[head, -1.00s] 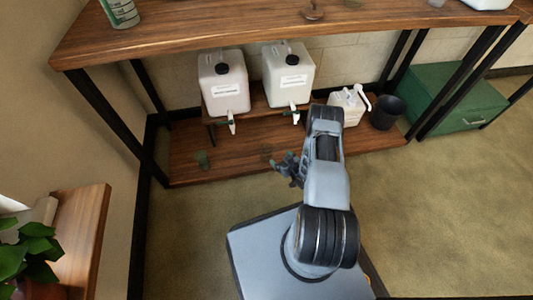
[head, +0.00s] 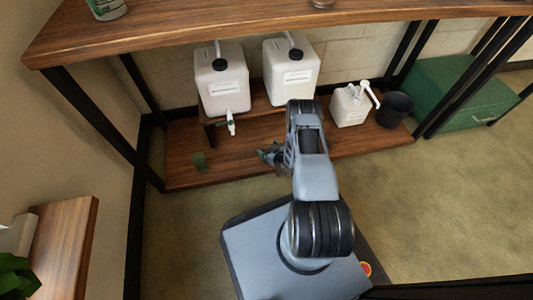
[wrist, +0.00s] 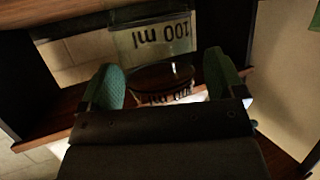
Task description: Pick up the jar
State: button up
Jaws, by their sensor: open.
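A clear jar marked "100 ml" (wrist: 150,42) shows upside down in the wrist view, ahead of and between the two green-padded fingers of my gripper (wrist: 166,80). The fingers are apart, with a visible gap to the jar's sides; I cannot tell how far its near rim reaches between them. In the head view my gripper (head: 268,154) is low over the front of the wooden lower shelf (head: 232,172), pointing left. A small greenish jar (head: 200,161) stands on that shelf to its left. Any jar at the fingertips is hidden by my gripper in the head view.
Two white jugs with black caps, left (head: 221,80) and right (head: 291,75), stand on a raised board. A white pump bottle (head: 350,104), black bucket (head: 393,110) and green box (head: 455,92) are to the right. The upper tabletop (head: 200,28) overhangs the shelf.

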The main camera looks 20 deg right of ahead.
jog(key=shift+w+a, duration=0.25)
jog(key=shift+d, duration=0.25)
jog(key=c, duration=1.2)
